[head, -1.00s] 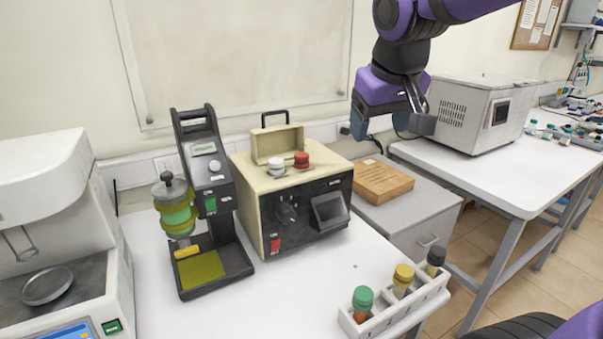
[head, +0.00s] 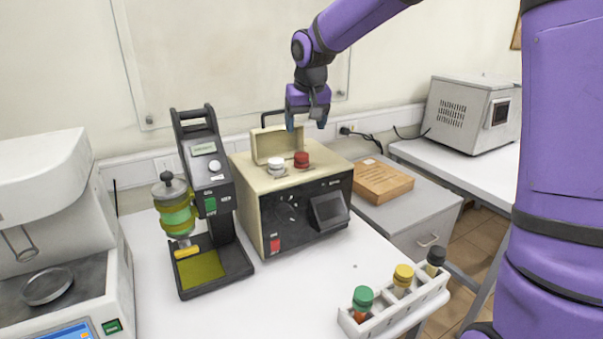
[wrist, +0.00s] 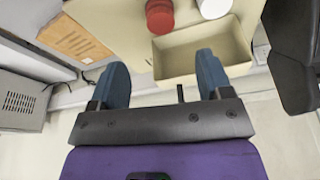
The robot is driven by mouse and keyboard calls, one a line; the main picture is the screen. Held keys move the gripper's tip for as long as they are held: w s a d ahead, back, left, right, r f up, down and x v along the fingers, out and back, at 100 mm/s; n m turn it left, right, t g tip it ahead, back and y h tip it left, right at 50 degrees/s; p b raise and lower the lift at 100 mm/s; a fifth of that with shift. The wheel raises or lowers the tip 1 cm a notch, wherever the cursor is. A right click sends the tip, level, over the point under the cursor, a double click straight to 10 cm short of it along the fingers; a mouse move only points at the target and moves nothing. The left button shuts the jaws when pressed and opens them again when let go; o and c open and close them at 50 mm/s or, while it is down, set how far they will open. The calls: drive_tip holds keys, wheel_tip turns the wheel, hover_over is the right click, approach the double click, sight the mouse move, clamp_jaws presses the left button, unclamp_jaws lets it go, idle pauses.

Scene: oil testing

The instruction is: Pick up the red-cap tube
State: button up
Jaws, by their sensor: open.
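The red-cap tube (head: 301,160) stands upright in the top of the beige tester box (head: 245,170), to the right of a white-cap tube (head: 276,167). Only its cap and a little below it show. In the wrist view the red cap (wrist: 160,16) is at the top middle, beside the white cap (wrist: 213,8). My gripper (head: 306,122) is open and empty, pointing down above the back of the box. In the wrist view its two blue fingers (wrist: 160,75) are apart, with the red cap beyond their tips.
The box's open lid (head: 277,143) stands behind the caps, close to my gripper. A viscometer-like device (head: 209,190) stands left. A white rack (head: 393,311) with green, yellow and black caps is at front right. A wooden box (head: 383,182) lies right.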

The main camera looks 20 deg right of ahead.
sight(302, 154)
drive_tip(key=x, duration=1)
drive_tip(key=shift+f, duration=0.35)
drive_tip(key=c, duration=1)
